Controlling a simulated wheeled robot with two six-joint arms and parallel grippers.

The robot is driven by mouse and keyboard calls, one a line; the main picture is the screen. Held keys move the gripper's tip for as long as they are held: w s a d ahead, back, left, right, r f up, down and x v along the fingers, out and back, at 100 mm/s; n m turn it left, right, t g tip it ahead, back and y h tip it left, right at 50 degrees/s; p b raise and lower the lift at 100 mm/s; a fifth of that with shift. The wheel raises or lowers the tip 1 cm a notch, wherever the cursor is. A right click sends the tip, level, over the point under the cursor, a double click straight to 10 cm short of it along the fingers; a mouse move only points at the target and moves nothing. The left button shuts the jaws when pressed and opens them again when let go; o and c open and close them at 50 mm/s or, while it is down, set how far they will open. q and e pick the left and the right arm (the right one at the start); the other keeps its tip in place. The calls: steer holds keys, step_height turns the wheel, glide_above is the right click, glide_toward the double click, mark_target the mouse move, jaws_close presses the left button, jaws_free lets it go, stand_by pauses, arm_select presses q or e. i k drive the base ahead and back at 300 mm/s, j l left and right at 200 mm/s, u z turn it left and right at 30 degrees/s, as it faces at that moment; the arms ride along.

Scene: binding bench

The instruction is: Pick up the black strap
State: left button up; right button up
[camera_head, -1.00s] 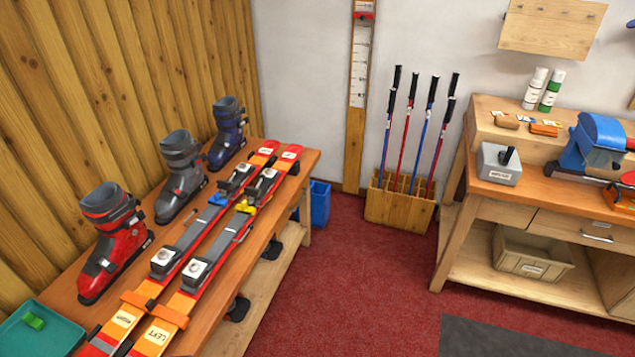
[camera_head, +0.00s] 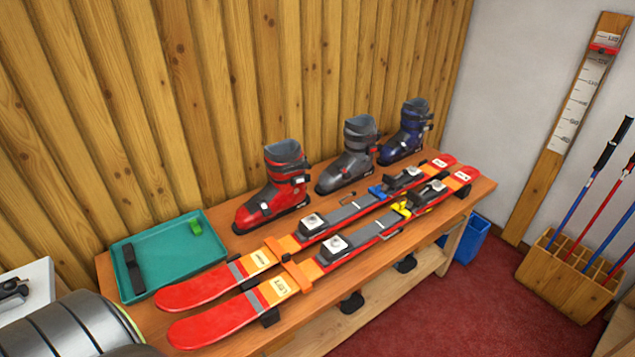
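The black strap (camera_head: 134,270) lies in the left part of a green tray (camera_head: 167,285) at the left end of the wooden bench. Neither of my grippers shows in the view.
Two red skis (camera_head: 215,318) lie along the bench (camera_head: 445,198), joined by an orange strap (camera_head: 296,274). Red (camera_head: 277,190), grey (camera_head: 349,158) and blue (camera_head: 408,134) boots stand behind them. Dark rounded shapes (camera_head: 70,330) and a white surface fill the lower left corner.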

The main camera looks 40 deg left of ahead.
mark_target(139, 288)
steer(key=u, duration=2.45)
